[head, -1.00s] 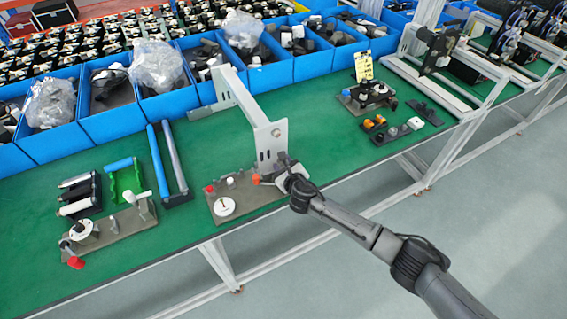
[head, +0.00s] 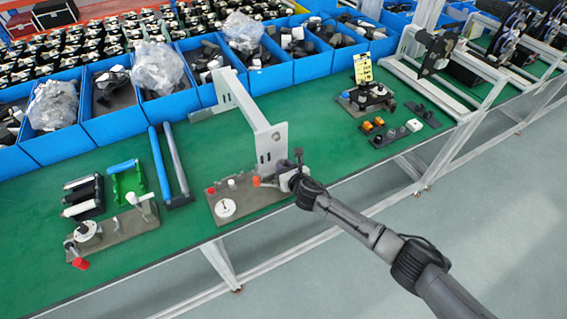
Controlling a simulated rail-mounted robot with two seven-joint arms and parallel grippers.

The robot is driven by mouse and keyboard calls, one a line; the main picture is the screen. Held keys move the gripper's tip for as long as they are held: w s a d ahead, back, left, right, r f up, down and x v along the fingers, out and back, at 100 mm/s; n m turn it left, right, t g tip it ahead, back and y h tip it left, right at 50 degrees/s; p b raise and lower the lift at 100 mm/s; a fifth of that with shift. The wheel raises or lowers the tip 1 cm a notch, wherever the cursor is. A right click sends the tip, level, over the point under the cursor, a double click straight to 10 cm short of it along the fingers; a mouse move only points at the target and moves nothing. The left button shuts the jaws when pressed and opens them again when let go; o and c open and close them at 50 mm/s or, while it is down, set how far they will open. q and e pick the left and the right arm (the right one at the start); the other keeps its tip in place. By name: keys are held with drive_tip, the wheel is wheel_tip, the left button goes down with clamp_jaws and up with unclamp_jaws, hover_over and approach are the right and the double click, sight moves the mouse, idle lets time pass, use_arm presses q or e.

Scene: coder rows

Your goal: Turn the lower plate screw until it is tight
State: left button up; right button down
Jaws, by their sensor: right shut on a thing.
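The upright grey plate (head: 270,148) of the bracket stands near the table's front edge, with slots in its face. My right gripper (head: 284,181) is at the foot of this plate, shut at the place of the lower plate screw. The screw itself is hidden by the gripper, so its turn and seating cannot be seen. A small orange-red part (head: 256,181) sits just left of the gripper. My left gripper is not in view.
A base plate with a white dial (head: 225,208) lies left of the gripper. Another fixture (head: 115,230) with a red knob stands further left. Blue bins (head: 110,120) line the back.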

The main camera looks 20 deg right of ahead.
drive_tip(key=m+y, duration=0.1)
drive_tip(key=m, duration=0.2)
drive_tip(key=shift+d+y, duration=0.1)
drive_tip(key=shift+y, duration=0.3)
drive_tip(key=c, duration=1.1)
unclamp_jaws()
